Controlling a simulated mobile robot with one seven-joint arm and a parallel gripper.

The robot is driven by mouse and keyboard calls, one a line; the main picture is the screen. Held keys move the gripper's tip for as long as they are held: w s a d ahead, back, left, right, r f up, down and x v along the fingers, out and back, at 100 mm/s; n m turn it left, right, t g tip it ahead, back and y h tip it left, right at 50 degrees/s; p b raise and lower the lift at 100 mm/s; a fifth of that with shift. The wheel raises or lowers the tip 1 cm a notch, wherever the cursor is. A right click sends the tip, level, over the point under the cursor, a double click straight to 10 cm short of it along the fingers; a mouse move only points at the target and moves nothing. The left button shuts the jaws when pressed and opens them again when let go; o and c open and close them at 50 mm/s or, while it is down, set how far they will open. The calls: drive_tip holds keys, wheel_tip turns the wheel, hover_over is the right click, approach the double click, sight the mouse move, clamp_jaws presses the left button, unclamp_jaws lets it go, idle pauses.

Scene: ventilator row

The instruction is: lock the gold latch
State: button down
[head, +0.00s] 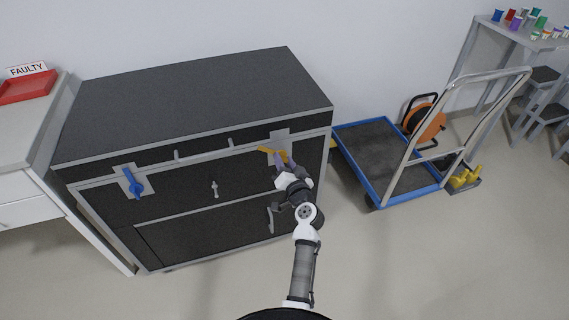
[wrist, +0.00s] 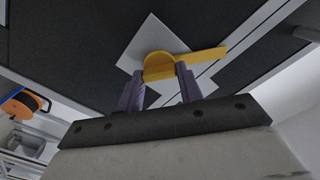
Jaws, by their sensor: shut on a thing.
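The gold latch (head: 267,150) is at the upper right of the front of a black chest (head: 190,105) with grey edges. In the wrist view the gold latch (wrist: 158,66) has a round hub on a light plate (wrist: 150,38), with its lever pointing to the right. My gripper (head: 284,160) is at the latch, its purple fingers (wrist: 160,90) on either side of the hub, shut on it. The fingers hide part of the hub in the head view. A blue latch (head: 133,183) hangs at the chest's left, its lever tilted down.
A blue-edged trolley (head: 375,203) with a metal handle stands right of the chest, with an orange reel (head: 425,122) behind it. A white counter at left holds a red tray (head: 28,87) and a FAULTY sign (head: 27,70). The floor in front is clear.

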drive_tip(key=m, duration=0.5)
drive_tip(key=shift+d+m, duration=0.1)
drive_tip(key=shift+m, duration=0.2)
drive_tip(key=m+p, duration=0.1)
drive_tip(key=m, duration=0.3)
drive_tip(key=shift+m, duration=0.4)
drive_tip(key=c, duration=0.9)
unclamp_jaws()
drive_tip(key=shift+w+f, duration=0.1)
drive_tip(key=shift+s+d+f, duration=0.1)
drive_tip(key=shift+s+d, duration=0.05)
drive_tip(key=shift+s, duration=0.25)
drive_tip(key=b+v, duration=0.2)
drive_tip(key=v, duration=1.1)
